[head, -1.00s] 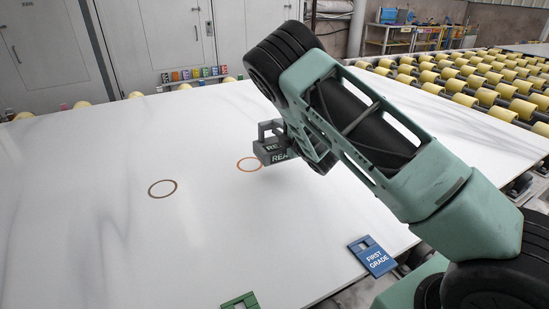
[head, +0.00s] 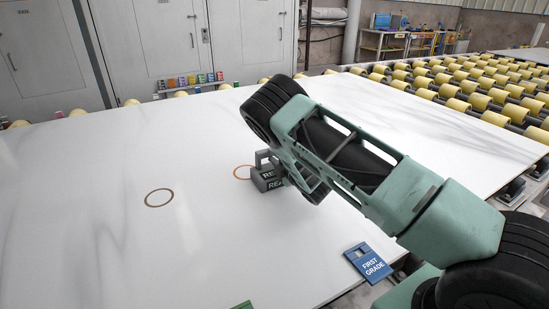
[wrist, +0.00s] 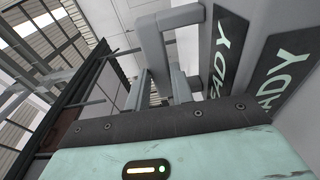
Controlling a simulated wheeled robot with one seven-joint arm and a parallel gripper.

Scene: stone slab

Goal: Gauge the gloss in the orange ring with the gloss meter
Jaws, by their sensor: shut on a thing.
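The gloss meter (head: 266,181) is a dark grey block with a loop handle and pale lettering. It is at or just above the slab, and I cannot tell whether it touches. The orange ring (head: 236,174) is flat on the slab, just left of the meter, which covers its right part. My gripper (wrist: 165,88) is shut on the meter's grey handle; the arm mostly hides the gripper in the head view. In the wrist view the meter (wrist: 228,50) shows two dark panels ending in "ADY".
A blue FIRST GRADE block (head: 369,262) and a green block (head: 243,305) are at the front edge. Yellow rollers (head: 460,105) lie beyond.

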